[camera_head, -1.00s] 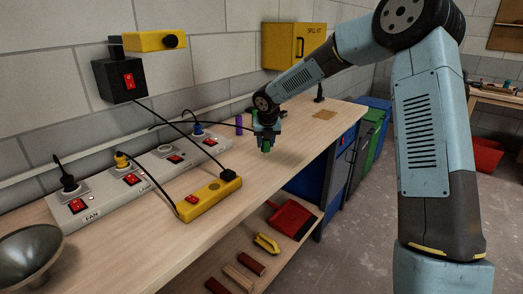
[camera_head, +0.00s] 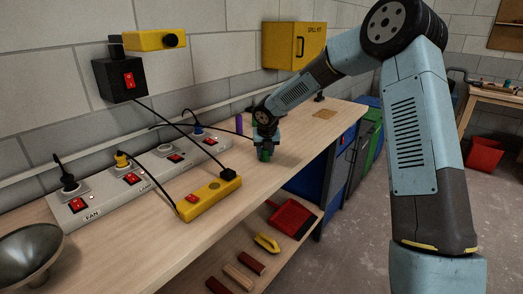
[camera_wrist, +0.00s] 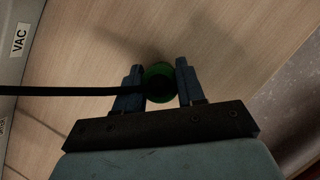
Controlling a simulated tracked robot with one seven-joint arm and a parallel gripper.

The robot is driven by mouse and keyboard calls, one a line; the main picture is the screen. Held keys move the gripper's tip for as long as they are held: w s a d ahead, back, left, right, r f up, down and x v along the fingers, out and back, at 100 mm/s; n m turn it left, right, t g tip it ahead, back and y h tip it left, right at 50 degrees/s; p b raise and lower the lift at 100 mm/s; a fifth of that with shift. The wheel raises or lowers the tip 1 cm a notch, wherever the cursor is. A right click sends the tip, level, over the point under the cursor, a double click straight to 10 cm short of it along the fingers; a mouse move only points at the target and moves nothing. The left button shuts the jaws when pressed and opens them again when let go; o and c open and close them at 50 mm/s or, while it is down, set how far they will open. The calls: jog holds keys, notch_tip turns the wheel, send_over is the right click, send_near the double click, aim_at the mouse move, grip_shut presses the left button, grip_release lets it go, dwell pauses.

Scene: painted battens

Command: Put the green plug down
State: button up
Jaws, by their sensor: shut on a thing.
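The green plug (camera_head: 264,155) is between the fingers of my gripper (camera_head: 265,148), over the wooden bench top to the right of the socket strip. In the wrist view the plug (camera_wrist: 159,80) shows as a round green end between the two dark blue fingers of my gripper (camera_wrist: 159,85), which is shut on it. Its black cable (camera_wrist: 60,91) runs off to the left. I cannot tell for sure whether the plug's lower end touches the bench (camera_head: 150,264).
A grey socket strip (camera_head: 143,177) with red switches and several plugs lies along the wall. A yellow power strip (camera_head: 209,199) lies in front of it. A purple cylinder (camera_head: 239,128) stands behind my gripper. The bench around the plug is clear.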

jog(key=shift+f, duration=0.1)
jog(key=o, duration=1.2)
jog(key=shift+c, duration=0.2)
